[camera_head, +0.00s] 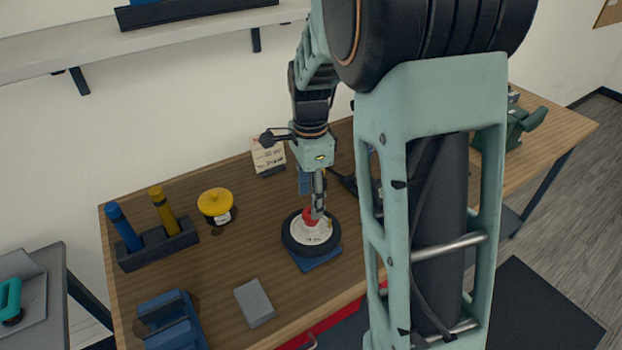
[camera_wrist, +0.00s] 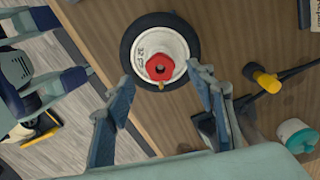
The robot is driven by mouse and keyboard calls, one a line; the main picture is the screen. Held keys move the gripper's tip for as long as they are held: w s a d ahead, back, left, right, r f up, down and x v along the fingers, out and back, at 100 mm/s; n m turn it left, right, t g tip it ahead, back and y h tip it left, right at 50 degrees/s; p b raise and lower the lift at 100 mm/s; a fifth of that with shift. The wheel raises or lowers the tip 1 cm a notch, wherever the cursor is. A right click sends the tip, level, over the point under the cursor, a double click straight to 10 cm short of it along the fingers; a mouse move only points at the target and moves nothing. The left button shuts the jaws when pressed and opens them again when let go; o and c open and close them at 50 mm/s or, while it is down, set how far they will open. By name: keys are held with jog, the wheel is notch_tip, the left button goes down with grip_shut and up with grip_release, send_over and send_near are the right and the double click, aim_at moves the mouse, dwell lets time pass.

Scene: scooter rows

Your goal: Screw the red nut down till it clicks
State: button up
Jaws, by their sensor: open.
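The red nut (camera_head: 310,215) sits at the middle of a small wheel with a black tyre (camera_head: 292,241) and a white hub (camera_head: 313,234). The wheel lies flat on a blue base (camera_head: 322,258) on the bench. In the wrist view the red nut (camera_wrist: 151,66) shows a hole in its middle, and a small brass-coloured piece lies beside it. My gripper (camera_head: 318,209) points down over the wheel. In the wrist view my gripper (camera_wrist: 160,84) is open, with its fingers apart on either side of the hub. I cannot tell whether a finger touches the nut.
A card (camera_head: 267,156) stands behind. A yellow-headed tool (camera_wrist: 265,81) lies near the wheel.

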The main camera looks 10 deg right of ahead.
jog(key=shift+f, duration=2.15)
jog(key=c, duration=1.2)
jog(key=m+p, duration=0.2)
jog(key=m, duration=0.2)
jog(key=shift+r, duration=0.15)
jog(key=m+p, duration=0.2)
jog(key=m, duration=0.2)
jog(key=shift+m+p, duration=0.3)
jog(key=shift+m, duration=0.5)
jog(key=m, duration=0.6)
jog(key=shift+s+f+m, duration=0.1)
jog(key=shift+f+m, duration=0.1)
jog(key=shift+m, duration=0.1)
jog(key=m, duration=0.5)
jog(key=shift+m, duration=0.3)
